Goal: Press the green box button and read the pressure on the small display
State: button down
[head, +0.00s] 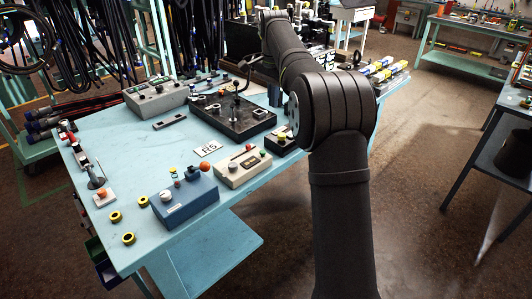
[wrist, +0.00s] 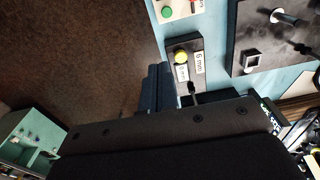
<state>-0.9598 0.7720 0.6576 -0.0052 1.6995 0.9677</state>
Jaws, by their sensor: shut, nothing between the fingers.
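A cream box (head: 242,167) near the table's front right edge carries a green button (head: 263,153) and a red part. In the wrist view, the green button (wrist: 166,11) shows at the top edge, beyond my gripper's fingers. My gripper (wrist: 158,72) is shut and empty, its dark fingers apart from the green button. Beside the fingertips is a grey box (wrist: 184,62) with a yellow button (wrist: 181,57) and white labels; I cannot tell whether they touch. My arm hides the gripper in the head view. I cannot make out a pressure reading on any display.
A blue box (head: 184,203) stands at the table's front, and a grey-green control box (head: 156,98) at the back left. A black plate with fittings (head: 232,117) lies mid-table. Several yellow rings lie front left. Bare blue table (head: 150,150) lies between them.

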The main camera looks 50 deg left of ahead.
dwell(0.7)
jog(key=c, duration=1.8)
grip_release()
jog(key=shift+s, duration=0.2)
jog(key=shift+c, duration=0.2)
jog(key=o, duration=1.8)
jog(key=s+a, duration=0.1)
jog(key=s, duration=0.3)
jog(key=s+a, duration=0.1)
jog(key=s, duration=0.4)
jog(key=s+a, duration=0.1)
jog(key=s, duration=0.3)
jog(key=shift+s+a+r, duration=0.2)
jog(key=shift+s+r, duration=0.05)
jog(key=shift+s, duration=0.05)
jog(key=shift+c, duration=0.2)
jog(key=shift+o, duration=0.4)
notch_tip(320, 180, down, 10)
jog(key=shift+s, duration=0.3)
jog(key=shift+r, duration=0.15)
notch_tip(320, 180, up, 10)
